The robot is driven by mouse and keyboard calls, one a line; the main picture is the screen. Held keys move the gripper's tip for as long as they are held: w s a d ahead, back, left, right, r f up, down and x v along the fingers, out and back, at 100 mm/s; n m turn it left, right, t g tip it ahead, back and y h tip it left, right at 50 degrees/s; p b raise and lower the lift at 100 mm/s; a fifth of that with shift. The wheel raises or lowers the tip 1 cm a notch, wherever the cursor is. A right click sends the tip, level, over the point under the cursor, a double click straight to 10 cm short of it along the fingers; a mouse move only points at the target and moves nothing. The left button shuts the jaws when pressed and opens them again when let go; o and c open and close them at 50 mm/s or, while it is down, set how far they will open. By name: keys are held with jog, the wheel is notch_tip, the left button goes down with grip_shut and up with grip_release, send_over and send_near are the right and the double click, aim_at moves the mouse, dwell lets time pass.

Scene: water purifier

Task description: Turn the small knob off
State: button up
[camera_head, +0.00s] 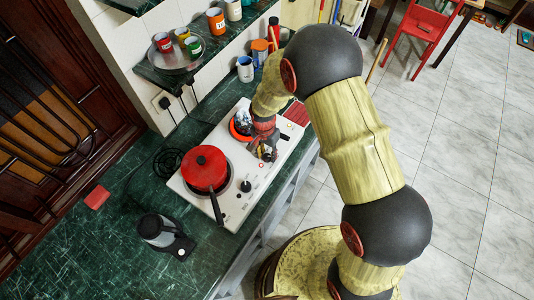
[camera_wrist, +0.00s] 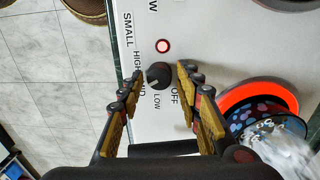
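The small knob (camera_wrist: 158,75) is a round black dial on the white stove panel, with the labels SMALL, HIGH, LOW and OFF around it. A thin pale mark on it faces down toward LOW. My gripper (camera_wrist: 160,80) is open, with one finger on each side of the knob. A gap shows on both sides, and I cannot tell how far the tips are above the panel. In the head view my gripper (camera_head: 264,152) is over the right part of the white stove (camera_head: 234,204) and hides the small knob.
A burner (camera_wrist: 284,89) glows orange-red beside the knob, with a dark patterned pot partly over it. A red pot (camera_head: 204,166) with its handle toward the front sits on the other burner. A second black knob (camera_head: 246,186) and a kettle (camera_head: 157,228) are nearby.

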grip_shut()
jog(key=shift+n, duration=0.3)
jog(key=n, duration=0.3)
jog(key=shift+n+b, duration=0.3)
jog(key=n, duration=0.4)
jog(key=shift+a+n, duration=0.1)
jog(key=shift+n, duration=0.2)
jog(key=n, duration=0.5)
jog(key=shift+s+t, duration=0.1)
jog(key=shift+t, duration=0.3)
jog(key=n+p, duration=0.1)
jog(key=n, duration=0.5)
